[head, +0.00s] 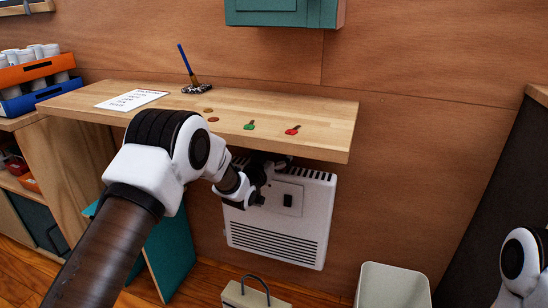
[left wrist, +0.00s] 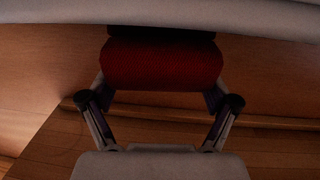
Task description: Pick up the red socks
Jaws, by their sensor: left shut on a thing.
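The red socks (left wrist: 162,64) show in the left wrist view as a dark red, ribbed, rolled bundle between the fingers of my left gripper. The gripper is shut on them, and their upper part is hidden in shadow. In the head view my left gripper (head: 262,176) is under the front of the wooden shelf, in front of the white wall heater. The socks cannot be made out there. My right gripper is out of view; only part of that arm shows at the lower right.
The wooden shelf (head: 320,118) holds a paper, a brush, and red and green keys. The white heater (head: 283,246) is on the wall below. A pale bin (head: 392,287) and a handled box (head: 253,296) stand below. Blue and orange trays are at left.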

